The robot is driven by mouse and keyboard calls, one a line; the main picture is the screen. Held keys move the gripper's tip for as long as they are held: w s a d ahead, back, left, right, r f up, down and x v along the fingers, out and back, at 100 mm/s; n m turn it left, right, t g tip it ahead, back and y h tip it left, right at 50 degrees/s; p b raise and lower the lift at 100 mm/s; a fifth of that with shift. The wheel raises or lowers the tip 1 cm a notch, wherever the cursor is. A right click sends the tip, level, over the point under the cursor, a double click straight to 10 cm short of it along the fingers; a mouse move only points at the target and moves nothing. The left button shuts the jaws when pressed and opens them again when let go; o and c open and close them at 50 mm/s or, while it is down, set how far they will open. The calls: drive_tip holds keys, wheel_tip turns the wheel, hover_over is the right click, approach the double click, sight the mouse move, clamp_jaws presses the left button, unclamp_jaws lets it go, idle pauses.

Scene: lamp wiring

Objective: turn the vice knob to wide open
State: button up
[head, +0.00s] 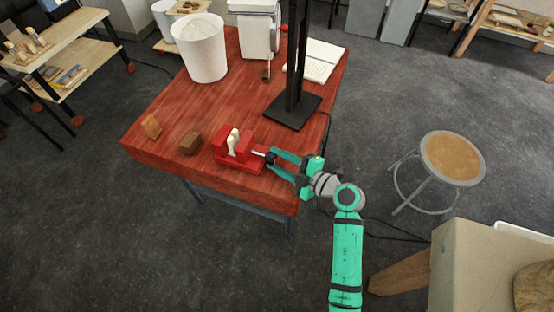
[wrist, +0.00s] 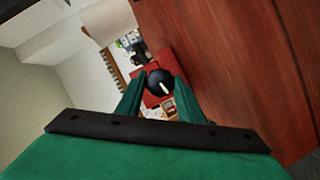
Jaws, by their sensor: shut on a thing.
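The red vice (head: 238,150) stands near the front edge of the red wooden table, with a small white object (head: 233,140) between its jaws. The vice also shows in the wrist view (wrist: 166,62). Its dark round knob (wrist: 160,83), with a white mark, is at the right end of the vice. My gripper (head: 273,156) comes in from the right and is shut on the knob, with one green finger on each side of it in the wrist view. How far apart the vice jaws are is hard to judge.
Two small wooden blocks, one tan (head: 152,127) and one brown (head: 190,143), lie left of the vice. A black post on a base (head: 293,112) stands behind my gripper. A white bin (head: 203,50) is farther back. A stool (head: 452,158) stands at the right.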

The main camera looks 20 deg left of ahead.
drive_tip(key=o, duration=1)
drive_tip(key=shift+o, duration=0.2)
drive_tip(key=shift+d, duration=0.15)
drive_tip(key=shift+s+d+r, duration=0.1)
drive_tip(key=shift+d, duration=0.25)
drive_tip(key=v, duration=1)
drive_tip(key=shift+s+a, duration=0.1)
